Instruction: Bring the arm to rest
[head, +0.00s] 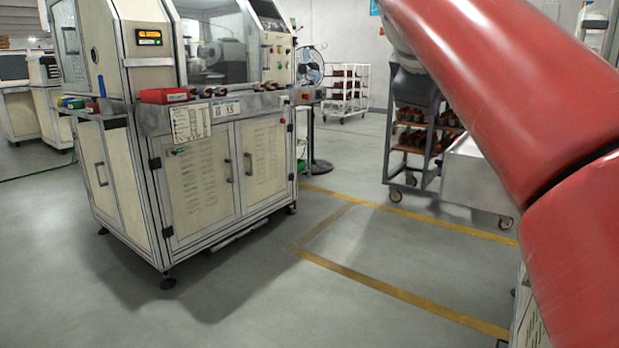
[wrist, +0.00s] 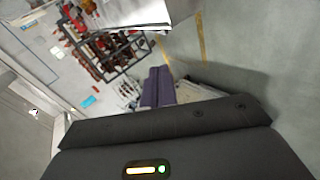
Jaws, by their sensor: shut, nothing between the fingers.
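My red arm (head: 500,80) is raised across the right side of the head view. My gripper (wrist: 158,72) shows in the wrist view, beyond its dark housing. Its two purple-grey fingers lie side by side, shut and empty. The fingers do not show in the head view. In the wrist view the scene appears rotated, and the fingers are apart from the surrounding things.
A cream machine cabinet (head: 205,185) stands on the left, with a red bin (head: 164,96) on its ledge. A white cart (head: 345,93) and a dark rack (head: 425,140) stand behind. Yellow lines mark the open grey floor (head: 330,235) in the middle.

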